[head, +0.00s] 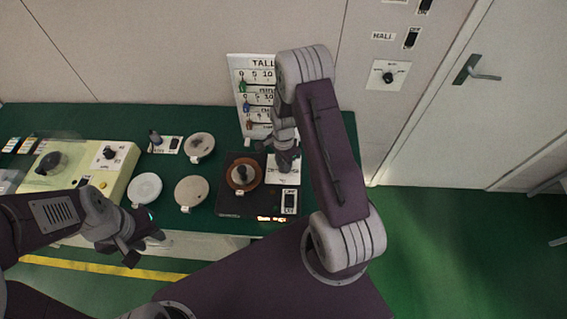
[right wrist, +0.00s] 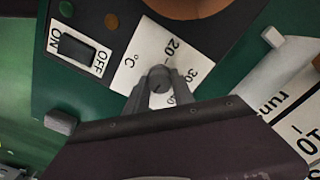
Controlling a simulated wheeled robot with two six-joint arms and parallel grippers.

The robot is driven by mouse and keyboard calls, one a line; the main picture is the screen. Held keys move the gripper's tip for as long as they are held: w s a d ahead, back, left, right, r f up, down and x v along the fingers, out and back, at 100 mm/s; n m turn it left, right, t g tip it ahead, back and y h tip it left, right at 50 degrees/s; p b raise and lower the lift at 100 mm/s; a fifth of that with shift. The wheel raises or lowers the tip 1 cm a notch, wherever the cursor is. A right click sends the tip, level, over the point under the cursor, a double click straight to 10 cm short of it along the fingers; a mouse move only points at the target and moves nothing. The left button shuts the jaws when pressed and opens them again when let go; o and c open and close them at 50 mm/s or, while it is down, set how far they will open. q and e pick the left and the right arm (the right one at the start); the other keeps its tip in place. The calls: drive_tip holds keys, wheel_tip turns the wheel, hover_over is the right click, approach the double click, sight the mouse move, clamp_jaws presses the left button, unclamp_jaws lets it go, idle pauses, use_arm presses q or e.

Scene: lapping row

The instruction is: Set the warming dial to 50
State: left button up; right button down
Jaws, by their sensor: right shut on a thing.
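The warming dial's knob (right wrist: 160,80) sits on a white plate (right wrist: 132,66) marked °C, with 20 and 30 readable in the right wrist view. My right gripper (right wrist: 161,94) is shut on the knob, one finger on each side. The fingers and wrist hide the rest of the scale, and I cannot read the knob's setting. In the head view my right gripper (head: 285,166) reaches down onto the dial plate (head: 284,178), at the right of a dark heater unit. My left gripper (head: 145,248) is empty above the bench's front edge, its fingers apart.
An ON/OFF switch (head: 289,201) is beside the dial, also in the right wrist view (right wrist: 80,48). A brown plate (head: 258,176) with a dark knobbed piece sits on the heater unit. Pale discs (head: 191,190) and a cream machine (head: 75,165) stand left. A tally board (head: 239,88) stands behind.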

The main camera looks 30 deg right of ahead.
sight(283, 164)
drive_tip(key=shift+w+m, duration=0.1)
drive_tip(key=shift+m, duration=0.6)
drive_tip(key=c, duration=1.1)
unclamp_jaws()
wheel_tip(283, 164, up, 9)
drive_tip(key=shift+r, duration=0.1)
